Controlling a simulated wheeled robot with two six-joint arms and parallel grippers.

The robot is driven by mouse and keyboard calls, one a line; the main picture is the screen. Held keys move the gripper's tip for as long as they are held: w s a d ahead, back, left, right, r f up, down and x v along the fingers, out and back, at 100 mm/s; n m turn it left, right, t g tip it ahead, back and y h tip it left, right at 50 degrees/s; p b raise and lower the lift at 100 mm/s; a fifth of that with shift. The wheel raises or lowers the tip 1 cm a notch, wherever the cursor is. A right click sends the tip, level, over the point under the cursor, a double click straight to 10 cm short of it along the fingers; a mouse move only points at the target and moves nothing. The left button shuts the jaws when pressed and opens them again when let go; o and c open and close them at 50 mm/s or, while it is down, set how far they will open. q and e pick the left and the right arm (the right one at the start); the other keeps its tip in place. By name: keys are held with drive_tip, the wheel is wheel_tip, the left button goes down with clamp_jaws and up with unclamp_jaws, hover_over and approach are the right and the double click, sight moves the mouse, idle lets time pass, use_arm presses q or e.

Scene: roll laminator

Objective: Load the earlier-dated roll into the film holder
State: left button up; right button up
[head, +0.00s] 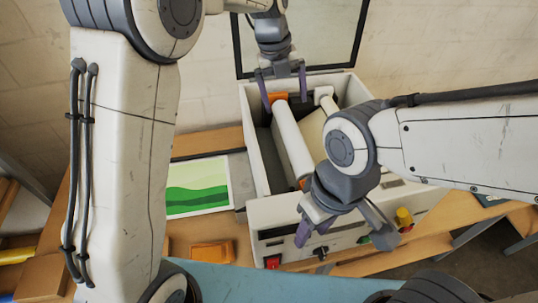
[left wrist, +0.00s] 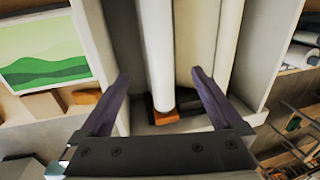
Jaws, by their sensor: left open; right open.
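A white roll (head: 291,143) with orange ends lies lengthwise inside the open laminator (head: 252,150). My left gripper (head: 284,95) is open at the far end of this roll. In the left wrist view the roll (left wrist: 159,45) and its orange end (left wrist: 166,117) appear between the spread fingers, with no grip on it. A second pale roll (head: 325,100) lies to its right, partly hidden by my right arm. My right gripper (head: 343,240) is open and empty over the laminator's front panel. I cannot read a date on either roll.
A sheet with a green landscape (head: 198,187) lies left of the laminator. An orange object (head: 212,253) lies on the wooden table in front. The front panel carries a red switch (head: 272,262) and a yellow knob (head: 403,217). The raised lid (head: 310,40) stands behind.

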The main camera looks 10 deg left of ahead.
use_arm(q)
drive_tip(key=s+n, duration=0.6)
drive_tip(key=s, duration=0.2)
drive_tip(key=s+f+n, duration=0.1)
drive_tip(key=s+n, duration=0.5)
drive_tip(key=s, duration=0.2)
drive_tip(key=s+n, duration=0.6)
drive_tip(key=s, duration=0.2)
drive_tip(key=shift+s+d+f+n+y, duration=0.15)
drive_tip(key=shift+d+f+n+y, duration=0.1)
drive_tip(key=shift+n+y, duration=0.05)
drive_tip(key=s+a+n, duration=0.1)
drive_tip(key=s+n, duration=0.1)
drive_tip(key=s+a+f+n, duration=0.1)
drive_tip(key=s+n, duration=0.1)
drive_tip(key=s+a+f+n, duration=0.1)
drive_tip(key=s+n, duration=0.1)
drive_tip(key=shift+s+f+g, duration=0.25)
drive_tip(key=shift+s+g, duration=0.05)
drive_tip(key=shift+s, duration=0.05)
drive_tip(key=shift+s+f+n, duration=0.15)
drive_tip(key=shift+s+n, duration=0.1)
drive_tip(key=shift+n, duration=0.05)
